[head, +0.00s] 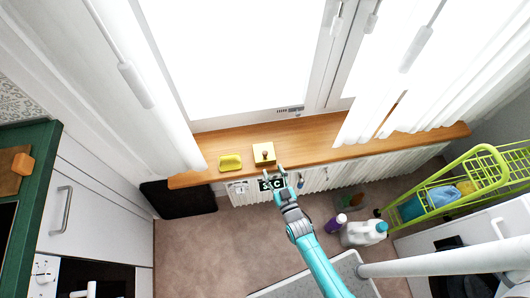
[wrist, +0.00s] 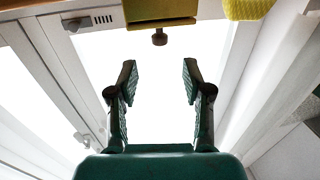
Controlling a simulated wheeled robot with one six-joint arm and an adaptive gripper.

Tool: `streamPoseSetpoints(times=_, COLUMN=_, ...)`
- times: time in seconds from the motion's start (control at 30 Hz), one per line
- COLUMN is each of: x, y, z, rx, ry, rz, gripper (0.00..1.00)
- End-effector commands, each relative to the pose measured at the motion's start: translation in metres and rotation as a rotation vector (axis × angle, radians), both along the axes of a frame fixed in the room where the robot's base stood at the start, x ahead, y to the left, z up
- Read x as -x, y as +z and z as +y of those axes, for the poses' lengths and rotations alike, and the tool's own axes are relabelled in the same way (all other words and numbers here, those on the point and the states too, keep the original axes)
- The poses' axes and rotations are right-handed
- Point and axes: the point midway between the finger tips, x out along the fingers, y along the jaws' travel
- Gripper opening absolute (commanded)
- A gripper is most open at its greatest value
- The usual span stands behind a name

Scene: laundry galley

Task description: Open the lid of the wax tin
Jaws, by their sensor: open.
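The wax tin (head: 264,160) is a small yellow box with a dark brown knob (head: 265,154). It sits on the wooden windowsill, and its lid looks shut. In the wrist view the tin (wrist: 150,10) is at the top edge, partly cut off, with its knob (wrist: 160,37) pointing down in the picture. My gripper (head: 275,170) is just in front of the tin at the sill's front edge. In the wrist view my gripper (wrist: 159,68) is open, with nothing between its fingers. The knob lies beyond the fingertips, roughly centred between them, apart from both.
A yellow sponge-like item (head: 231,162) sits left of the tin; a yellow textured thing (wrist: 248,8) shows at the wrist view's top right. The sill (head: 320,148) is clear to the right. Bottles (head: 364,232) and a lime-green rack (head: 450,180) stand at right. A window is behind.

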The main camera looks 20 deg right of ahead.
Motion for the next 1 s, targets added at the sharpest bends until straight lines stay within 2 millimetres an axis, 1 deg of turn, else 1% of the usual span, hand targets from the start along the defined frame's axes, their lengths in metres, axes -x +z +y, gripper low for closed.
streamPoseSetpoints(times=0.03, x=-0.01, y=0.002, z=0.0, rx=0.0, ry=0.0, rz=-0.003, gripper=0.5)
streamPoseSetpoints(times=0.3, x=-0.057, y=0.002, z=-0.001, rx=0.0, ry=-0.001, rz=-0.003, gripper=0.5)
streamPoseSetpoints(times=0.5, x=-0.081, y=0.001, z=-0.001, rx=0.0, ry=-0.001, rz=-0.002, gripper=0.5)
streamPoseSetpoints(times=0.7, x=-0.09, y=0.001, z=-0.001, rx=0.0, ry=0.0, rz=-0.001, gripper=0.5)
streamPoseSetpoints(times=0.97, x=-0.091, y=0.001, z=-0.001, rx=0.0, ry=0.0, rz=-0.001, gripper=0.5)
streamPoseSetpoints(times=1.0, x=-0.091, y=0.001, z=-0.001, rx=0.0, ry=0.0, rz=-0.001, gripper=0.42)
